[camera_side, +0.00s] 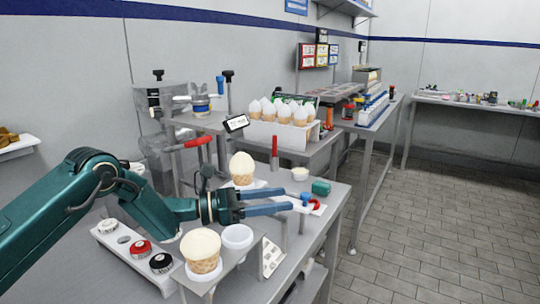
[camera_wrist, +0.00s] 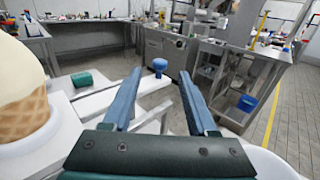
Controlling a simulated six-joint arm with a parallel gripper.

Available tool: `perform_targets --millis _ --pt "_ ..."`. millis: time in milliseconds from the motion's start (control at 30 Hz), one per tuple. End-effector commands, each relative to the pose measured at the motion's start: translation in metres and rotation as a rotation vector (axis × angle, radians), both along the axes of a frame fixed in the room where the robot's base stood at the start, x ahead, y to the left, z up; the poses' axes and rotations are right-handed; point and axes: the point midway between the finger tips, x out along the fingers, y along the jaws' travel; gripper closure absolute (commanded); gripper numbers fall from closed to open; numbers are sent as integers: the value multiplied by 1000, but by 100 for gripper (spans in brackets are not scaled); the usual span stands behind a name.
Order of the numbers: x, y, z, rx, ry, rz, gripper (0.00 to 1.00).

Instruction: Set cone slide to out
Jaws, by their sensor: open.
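The cone slide seems to be the pale flat bar (camera_wrist: 110,98) with a blue knob (camera_wrist: 160,65) standing up from it; the bar is partly hidden by my fingers. The knob also shows in the side view (camera_side: 305,198), just off my fingertips. My gripper (camera_side: 290,200) is open, its two blue fingers pointing right, low over the table. In the wrist view the knob appears in the gap between the fingertips (camera_wrist: 160,76); I cannot tell whether it lies between them or a little beyond. A cone with pale ice cream (camera_side: 242,168) stands behind my gripper.
Another filled cone (camera_side: 203,252) and an empty white ring (camera_side: 237,237) stand in front of my gripper. A red ring-shaped part (camera_side: 314,204) and a green block (camera_side: 321,187) lie near the knob. A red-handled upright (camera_side: 274,150) stands behind. The floor right of the table is clear.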

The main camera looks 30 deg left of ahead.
Motion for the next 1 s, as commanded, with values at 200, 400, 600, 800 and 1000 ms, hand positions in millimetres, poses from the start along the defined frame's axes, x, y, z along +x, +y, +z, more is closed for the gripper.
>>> perform_targets --millis 200,400,600,800,1000 --pt "-6 6 1 -1 -1 1 42" --pt "-6 6 0 -1 -1 0 45" --pt "-6 9 3 65 -67 -9 100" --pt "-7 26 11 350 -353 -48 100" --pt "-13 50 17 750 -762 -115 100"
